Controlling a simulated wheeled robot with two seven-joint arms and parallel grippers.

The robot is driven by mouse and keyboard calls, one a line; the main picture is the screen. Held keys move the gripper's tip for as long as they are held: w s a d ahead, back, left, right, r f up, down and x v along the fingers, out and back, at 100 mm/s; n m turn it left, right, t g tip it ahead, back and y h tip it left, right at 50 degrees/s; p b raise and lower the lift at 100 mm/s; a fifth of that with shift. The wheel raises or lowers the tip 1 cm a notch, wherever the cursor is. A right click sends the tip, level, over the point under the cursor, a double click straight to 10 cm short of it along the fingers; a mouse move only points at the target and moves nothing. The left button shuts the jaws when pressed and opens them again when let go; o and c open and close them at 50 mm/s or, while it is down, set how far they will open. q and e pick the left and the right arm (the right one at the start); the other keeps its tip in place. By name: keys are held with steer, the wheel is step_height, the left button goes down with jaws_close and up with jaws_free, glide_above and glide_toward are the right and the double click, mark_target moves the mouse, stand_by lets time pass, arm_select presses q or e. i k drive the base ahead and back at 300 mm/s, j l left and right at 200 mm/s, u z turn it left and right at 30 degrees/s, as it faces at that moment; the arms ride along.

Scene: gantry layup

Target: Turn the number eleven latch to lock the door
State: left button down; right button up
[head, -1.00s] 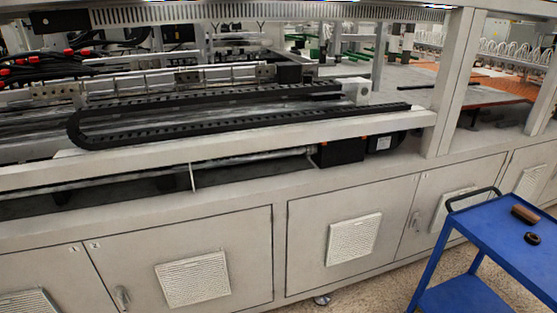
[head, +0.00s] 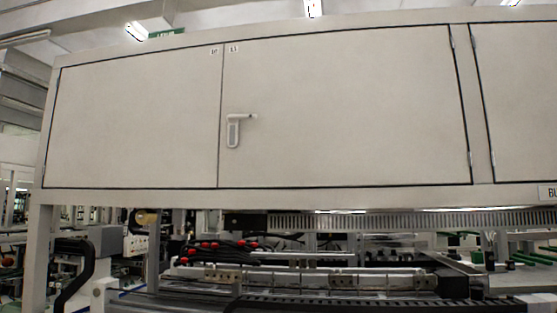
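The number eleven door (head: 345,110) is a wide pale grey panel in the upper cabinet, with a small label (head: 234,48) at its top left corner. Its latch (head: 235,130) sits near the door's left edge. The latch has an upright oval plate, and its handle sticks out to the right, roughly level, at the top. The door looks flush with the cabinet front. Neither of my grippers is in view.
The number ten door (head: 135,120) adjoins on the left, and another door (head: 520,95) is on the right past a post. Below the cabinet are machine rails (head: 320,278), red-tipped cables (head: 215,247) and a black cable chain (head: 370,303).

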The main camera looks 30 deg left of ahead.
mark_target(231, 118)
steer(key=u, duration=0.4)
steer(key=i+l+u, duration=0.1)
steer(key=u, duration=0.25)
steer(key=i+l+u, duration=0.1)
steer(key=u, duration=0.3)
steer(key=l+u, duration=0.1)
steer(key=u, duration=0.25)
